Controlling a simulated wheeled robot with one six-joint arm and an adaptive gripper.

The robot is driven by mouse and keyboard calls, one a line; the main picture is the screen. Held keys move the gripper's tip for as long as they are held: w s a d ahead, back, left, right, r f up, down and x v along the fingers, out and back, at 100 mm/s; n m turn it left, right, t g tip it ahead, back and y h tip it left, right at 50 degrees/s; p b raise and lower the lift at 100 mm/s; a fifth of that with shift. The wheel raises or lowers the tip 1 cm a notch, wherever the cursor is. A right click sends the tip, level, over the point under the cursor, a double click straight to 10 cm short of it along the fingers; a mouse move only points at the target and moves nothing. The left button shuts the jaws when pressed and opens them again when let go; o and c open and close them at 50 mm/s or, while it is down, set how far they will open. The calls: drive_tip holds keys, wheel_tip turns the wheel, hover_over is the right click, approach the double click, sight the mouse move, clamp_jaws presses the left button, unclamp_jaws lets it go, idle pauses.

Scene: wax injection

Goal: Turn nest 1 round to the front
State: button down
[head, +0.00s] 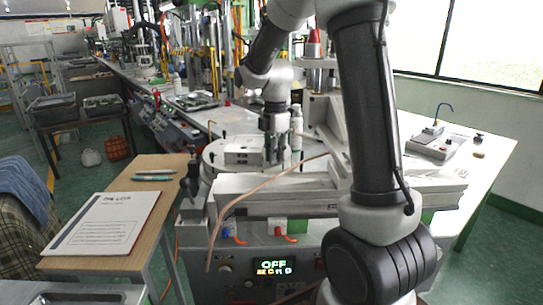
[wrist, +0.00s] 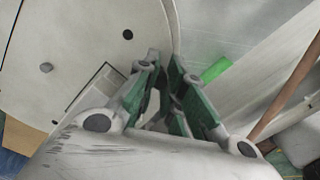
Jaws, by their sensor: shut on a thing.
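A round pale turntable (head: 213,152) sits on the machine's bench. It fills the left of the wrist view (wrist: 85,40), with a small grey knob and dark holes on its face. A pale block (head: 243,157), possibly a nest, lies on it left of my gripper; I cannot read a number on it. My gripper (head: 275,158) points down at the turntable's right part. In the wrist view, its green-padded fingers (wrist: 160,95) are close together around a small pale piece (wrist: 152,104), mostly hidden between them. I cannot tell which nest that piece belongs to.
A tan hose (head: 262,182) arcs in front of the turntable. Pale machine covers (head: 300,190) lie in front, above the control panel with its lit display (head: 273,267). A wooden side table (head: 150,185) with a paper sheet (head: 105,223) stands left. Bottles and columns crowd behind.

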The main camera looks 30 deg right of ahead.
drive_tip(key=shift+w+d, duration=0.2)
drive_tip(key=shift+d, duration=0.25)
drive_tip(key=shift+d, duration=0.1)
drive_tip(key=c, duration=1.6)
unclamp_jaws()
drive_tip(key=shift+o, duration=0.7)
wheel_tip(320, 180, up, 12)
drive_tip(key=s+m+t, duration=0.4)
drive_tip(key=s+m, duration=1.4)
drive_tip(key=s, duration=0.8)
drive_tip(key=shift+a+f+m, duration=0.3)
drive_tip(key=shift+a+f, duration=0.1)
drive_tip(key=shift+f, duration=0.05)
